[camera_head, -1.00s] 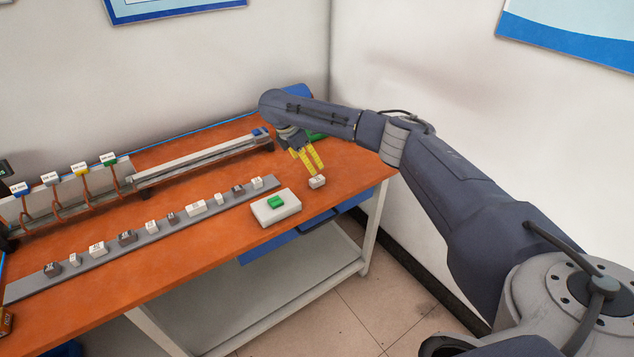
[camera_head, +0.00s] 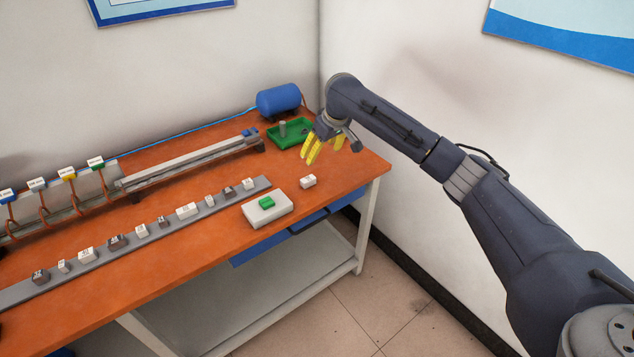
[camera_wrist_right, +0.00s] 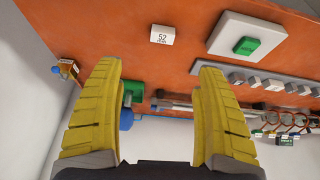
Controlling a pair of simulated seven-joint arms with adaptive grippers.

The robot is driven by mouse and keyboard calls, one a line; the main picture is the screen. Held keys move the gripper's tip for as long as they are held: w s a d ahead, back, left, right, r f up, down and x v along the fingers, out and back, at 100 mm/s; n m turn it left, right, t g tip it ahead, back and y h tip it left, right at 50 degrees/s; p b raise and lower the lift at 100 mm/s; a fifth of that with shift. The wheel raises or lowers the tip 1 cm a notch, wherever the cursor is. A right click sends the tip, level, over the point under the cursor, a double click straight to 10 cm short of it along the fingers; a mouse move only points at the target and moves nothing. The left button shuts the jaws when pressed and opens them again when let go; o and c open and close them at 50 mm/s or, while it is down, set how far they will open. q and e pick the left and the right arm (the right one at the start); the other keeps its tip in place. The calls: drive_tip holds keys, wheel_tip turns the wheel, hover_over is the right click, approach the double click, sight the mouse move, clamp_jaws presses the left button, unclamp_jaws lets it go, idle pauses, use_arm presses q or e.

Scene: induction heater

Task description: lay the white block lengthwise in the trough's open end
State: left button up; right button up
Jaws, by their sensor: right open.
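The white block (camera_head: 308,181) lies alone on the orange table, right of the box with the green button. In the right wrist view the white block (camera_wrist_right: 161,35) shows the number 52 on its face, ahead of the fingers and apart from them. My right gripper (camera_head: 314,150) has yellow fingers, spread open and empty, above the table behind the block. The right wrist view shows the same open fingers (camera_wrist_right: 160,100). The trough (camera_head: 195,160) is a long grey rail along the back of the table, with a blue piece at its right end. My left gripper is not in view.
A white box with a green button (camera_head: 267,208) stands near the front edge. A grey strip (camera_head: 150,233) holds several white and dark blocks. A green tray (camera_head: 288,134) and a blue cylinder (camera_head: 278,100) are at the back right. Bare table lies around the block.

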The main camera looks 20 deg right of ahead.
sight(308, 178)
drive_tip(key=shift+m, duration=0.3)
drive_tip(key=x, duration=1.7)
drive_tip(key=shift+a+f, duration=0.25)
drive_tip(key=shift+f, duration=0.05)
drive_tip(key=c, duration=1.4)
drive_tip(key=shift+r, duration=0.1)
